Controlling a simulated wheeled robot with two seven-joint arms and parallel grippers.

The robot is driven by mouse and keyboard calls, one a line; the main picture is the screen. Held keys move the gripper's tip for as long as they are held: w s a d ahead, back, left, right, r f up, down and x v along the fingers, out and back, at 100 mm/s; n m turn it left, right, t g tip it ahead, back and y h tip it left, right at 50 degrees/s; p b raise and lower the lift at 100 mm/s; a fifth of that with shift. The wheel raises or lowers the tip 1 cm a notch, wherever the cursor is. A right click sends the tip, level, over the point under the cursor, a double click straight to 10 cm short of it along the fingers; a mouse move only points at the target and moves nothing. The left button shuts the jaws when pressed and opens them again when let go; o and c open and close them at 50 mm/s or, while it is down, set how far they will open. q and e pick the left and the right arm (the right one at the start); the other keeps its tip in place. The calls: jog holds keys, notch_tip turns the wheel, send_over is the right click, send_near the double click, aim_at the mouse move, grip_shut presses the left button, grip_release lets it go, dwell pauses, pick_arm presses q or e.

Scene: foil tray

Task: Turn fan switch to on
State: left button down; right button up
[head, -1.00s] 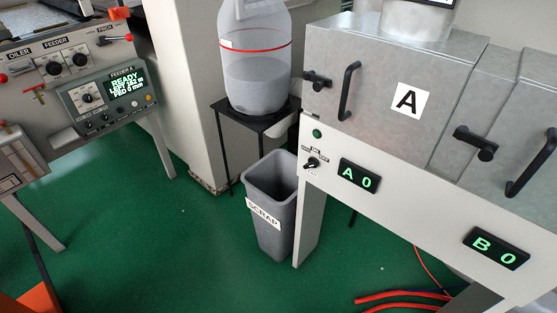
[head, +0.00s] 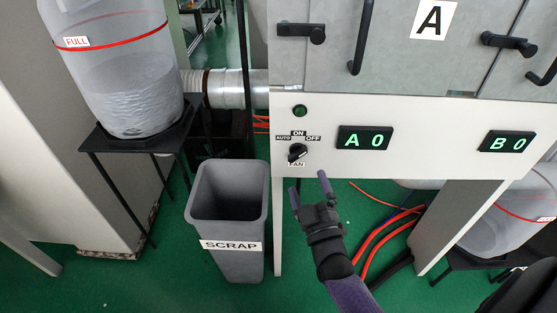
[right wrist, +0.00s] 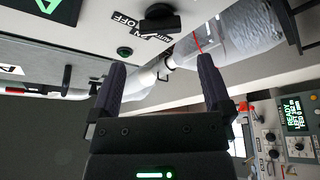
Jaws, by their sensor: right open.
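The fan switch (head: 297,152) is a black rotary knob on the white panel, with AUTO at left, ON at top and OFF at right. Its handle looks tilted towards the OFF side, but it is too small to be sure. The knob also shows near the top of the right wrist view (right wrist: 158,20), with its labels upside down. My right gripper (head: 309,182) is open and empty, below the knob in the head view and apart from it. Its two dark fingers are spread in the right wrist view (right wrist: 161,72). My left gripper is not in view.
A green lamp (head: 300,111) sits above the switch, and the A 0 display (head: 364,138) is to its right. A grey scrap bin (head: 228,205) stands at lower left. Red hoses (head: 385,233) lie on the green floor. Black handles (head: 302,31) stick out above the panel.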

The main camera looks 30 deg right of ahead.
aim_at(298, 158)
jog(key=b+x, duration=0.1)
jog(key=x, duration=0.5)
jog(key=shift+w+d+b, duration=0.15)
jog(key=shift+w+b, duration=0.15)
jog(key=shift+b, duration=0.1)
jog(key=shift+w+d+r, duration=0.1)
jog(key=shift+w+r, duration=0.05)
jog(key=shift+w, duration=0.25)
jog(key=c, duration=1.1)
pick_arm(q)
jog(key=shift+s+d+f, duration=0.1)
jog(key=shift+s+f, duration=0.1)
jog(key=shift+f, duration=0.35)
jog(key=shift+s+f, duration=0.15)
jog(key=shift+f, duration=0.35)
